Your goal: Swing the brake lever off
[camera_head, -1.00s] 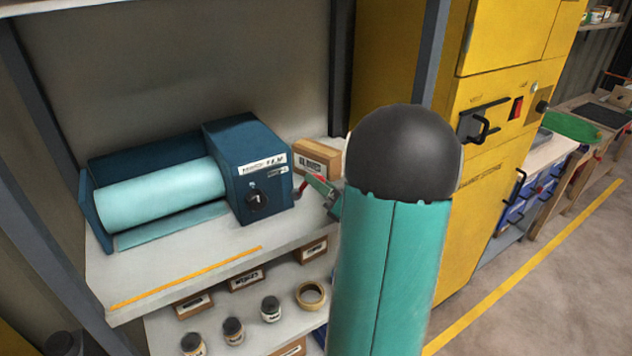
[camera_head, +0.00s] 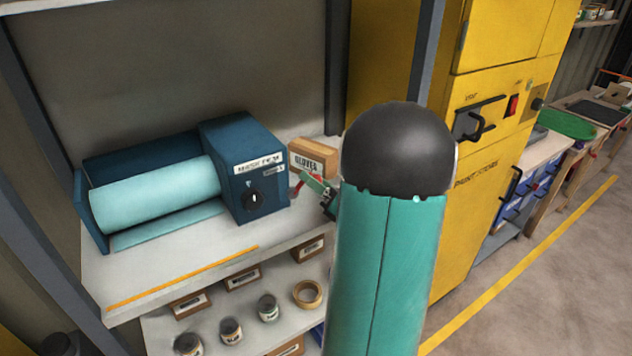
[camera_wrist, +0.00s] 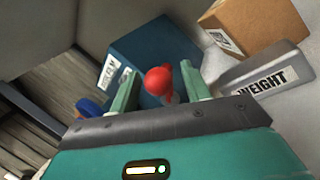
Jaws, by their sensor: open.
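The brake lever is red with a round knob (camera_wrist: 158,80), seen in the wrist view at the side of the blue film machine (camera_wrist: 150,55). In the head view, a small red part of the lever (camera_head: 296,184) shows at the right side of the machine (camera_head: 262,150). My gripper (camera_wrist: 160,88) is open, with one finger on either side of the red knob in the wrist view. Whether a finger touches the knob cannot be told. In the head view my gripper (camera_head: 318,187) is close to the lever, partly hidden by my arm.
A grey block marked WEIGHT (camera_wrist: 262,85) and a cardboard box (camera_wrist: 258,22) stand right of the machine in the wrist view. The machine holds a pale blue roll (camera_head: 155,195) on a shelf (camera_head: 190,260). A yellow cabinet (camera_head: 478,190) stands right of my arm.

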